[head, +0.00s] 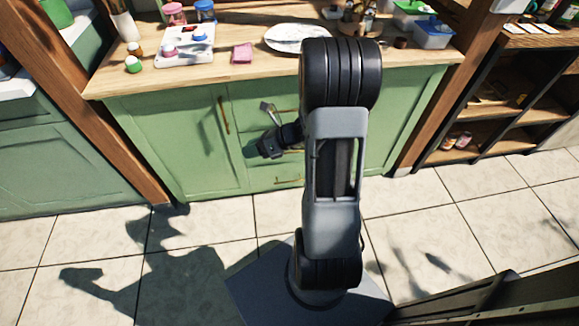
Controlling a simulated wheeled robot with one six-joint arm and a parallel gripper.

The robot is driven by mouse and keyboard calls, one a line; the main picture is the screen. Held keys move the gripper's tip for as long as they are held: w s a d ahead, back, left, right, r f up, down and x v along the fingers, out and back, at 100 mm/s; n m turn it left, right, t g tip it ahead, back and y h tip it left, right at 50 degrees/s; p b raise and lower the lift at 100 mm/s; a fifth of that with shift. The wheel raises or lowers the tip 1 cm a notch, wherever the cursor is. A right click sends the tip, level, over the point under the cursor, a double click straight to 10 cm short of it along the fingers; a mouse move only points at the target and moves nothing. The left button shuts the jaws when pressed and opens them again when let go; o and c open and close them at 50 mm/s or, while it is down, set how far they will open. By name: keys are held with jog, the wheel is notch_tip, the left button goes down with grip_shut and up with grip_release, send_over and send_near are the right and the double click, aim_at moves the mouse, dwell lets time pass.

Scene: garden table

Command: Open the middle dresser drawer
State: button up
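The green dresser (172,140) with a wooden top stands in front of me. Its middle column holds drawers, partly hidden by my arm. The middle drawer (242,115) appears closed, its front level with the rest. Its handle is hidden or too small to make out behind my wrist. The lower drawer (262,178) shows a brass handle (288,181) and also appears closed. My gripper (267,106) is in front of the drawer column, near the middle drawer. It is small and partly merged with the dark wrist. I cannot tell whether it touches the drawer or is open.
The dresser top (225,75) holds a white tray (185,48), a pink cloth (242,52), a white plate (297,38) and a blue container (433,36). A left door has a brass handle (224,115). Dark shelves (490,100) stand at right. The tiled floor (215,225) before the dresser is clear.

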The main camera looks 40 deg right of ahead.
jog(key=w+d+f+m+t+h+b, duration=0.25)
jog(key=d+f+m+t+b, duration=0.3)
jog(key=d+f+m, duration=0.65)
jog(key=m+t+h+b, duration=0.35)
jog(key=m+h, duration=0.55)
jog(key=m, duration=0.3)
send_near(290, 152)
jog(key=shift+m+h, duration=0.25)
jog(key=shift+m, duration=0.25)
jog(key=shift+w+d+f+b, duration=0.1)
jog(key=shift+w+f+b, duration=0.45)
jog(key=shift+w, duration=1.15)
jog(key=shift+w+a+f+b, duration=0.15)
jog(key=shift+w+b, duration=0.85)
jog(key=shift+w, duration=0.65)
jog(key=shift+w+d+f+b, duration=0.15)
jog(key=shift+w+f+b, duration=0.4)
jog(key=shift+w, duration=1.15)
jog(key=shift+r, duration=0.2)
grip_shut()
